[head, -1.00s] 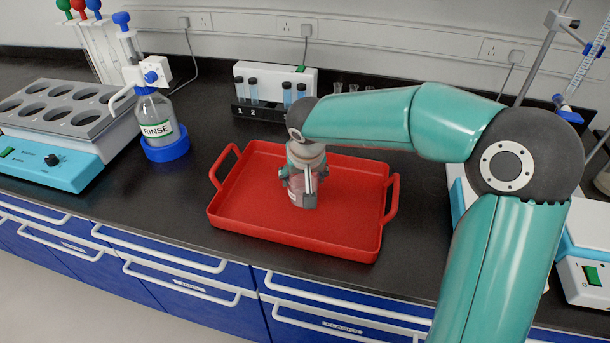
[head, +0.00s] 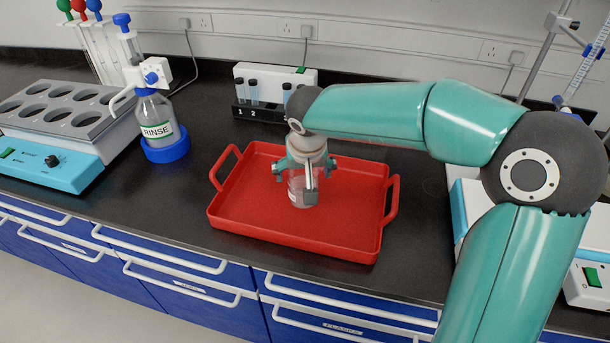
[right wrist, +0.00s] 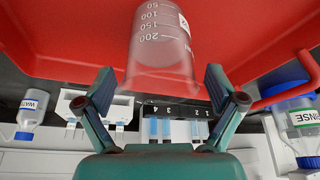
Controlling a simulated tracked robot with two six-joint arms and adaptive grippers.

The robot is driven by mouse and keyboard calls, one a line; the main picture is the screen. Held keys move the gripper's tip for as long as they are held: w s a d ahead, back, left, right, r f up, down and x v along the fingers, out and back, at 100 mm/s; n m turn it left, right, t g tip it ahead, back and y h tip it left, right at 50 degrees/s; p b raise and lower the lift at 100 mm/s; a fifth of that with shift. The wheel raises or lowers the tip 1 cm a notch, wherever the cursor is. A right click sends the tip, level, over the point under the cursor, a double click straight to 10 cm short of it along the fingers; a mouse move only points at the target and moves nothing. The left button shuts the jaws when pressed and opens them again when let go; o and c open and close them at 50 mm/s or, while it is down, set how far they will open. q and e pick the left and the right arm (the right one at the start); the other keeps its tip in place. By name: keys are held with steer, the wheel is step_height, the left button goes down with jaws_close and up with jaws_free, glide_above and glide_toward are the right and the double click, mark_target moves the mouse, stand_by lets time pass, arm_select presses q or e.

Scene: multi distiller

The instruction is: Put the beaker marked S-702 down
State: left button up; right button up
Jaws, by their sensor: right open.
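The clear beaker (head: 298,190) stands upright in the red tray (head: 240,212), right of the tray's middle. In the right wrist view the beaker (right wrist: 160,45) shows printed volume marks and the edge of a white label; only a "2" is readable on it. My right gripper (head: 306,172) is open above and around the beaker's upper part. In the right wrist view its fingers (right wrist: 160,84) are spread to both sides with gaps to the glass. My left gripper is not in view.
A rinse bottle (head: 156,122) in a blue holder stands left of the tray. A tube rack (head: 262,112) stands close behind it. A heating block (head: 60,115) is at far left. The tray's floor left of the beaker is clear.

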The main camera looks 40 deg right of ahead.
steer(key=v, duration=0.8)
steer(key=shift+s+a+r, duration=0.1)
steer(key=shift+s+r, duration=0.2)
steer(key=shift+r, duration=0.25)
